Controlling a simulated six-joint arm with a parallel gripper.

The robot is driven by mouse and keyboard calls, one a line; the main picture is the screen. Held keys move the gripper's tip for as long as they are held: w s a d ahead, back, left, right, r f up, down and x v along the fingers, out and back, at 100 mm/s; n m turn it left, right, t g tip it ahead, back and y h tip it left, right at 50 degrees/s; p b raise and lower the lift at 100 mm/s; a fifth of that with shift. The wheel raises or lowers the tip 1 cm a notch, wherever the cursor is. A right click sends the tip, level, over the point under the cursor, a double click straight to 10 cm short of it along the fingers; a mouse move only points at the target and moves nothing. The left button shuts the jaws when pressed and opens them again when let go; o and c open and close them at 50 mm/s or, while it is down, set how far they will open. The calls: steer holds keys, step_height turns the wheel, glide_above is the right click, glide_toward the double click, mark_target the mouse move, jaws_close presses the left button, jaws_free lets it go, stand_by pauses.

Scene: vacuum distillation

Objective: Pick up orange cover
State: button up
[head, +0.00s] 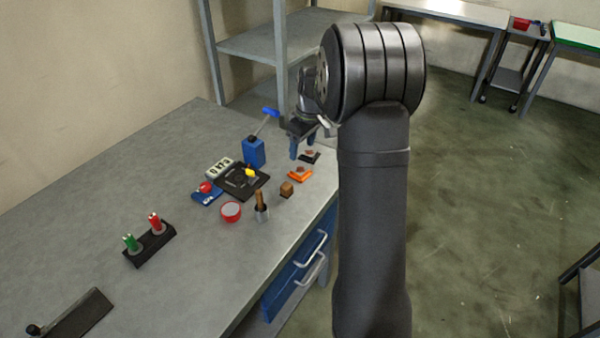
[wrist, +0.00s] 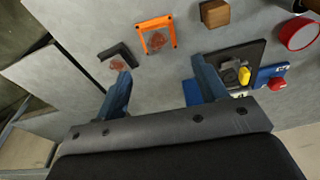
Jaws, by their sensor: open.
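The orange cover (head: 300,175) lies on the grey bench near its right edge. In the wrist view the orange cover (wrist: 156,36) is a square orange frame with a reddish-brown patch in its middle. My gripper (head: 302,150) is open and empty above the bench, on the far side of the orange cover. In the wrist view its two blue fingers (wrist: 158,82) are spread apart, and the cover lies ahead of the gap between them, apart from both. A black corner-shaped piece (wrist: 118,56) lies beside the cover, close to the left finger.
A blue box (head: 254,153) with a lever is left of my gripper. The bench's middle (head: 190,240) is clear.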

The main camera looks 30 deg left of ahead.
mark_target(300, 169)
steer(key=f, duration=0.6)
steer(key=a+f, duration=0.1)
steer(key=f, duration=0.2)
steer(key=shift+w, duration=0.1)
steer(key=c, duration=0.9)
steer(key=shift+r, duration=0.1)
steer(key=shift+r, duration=0.1)
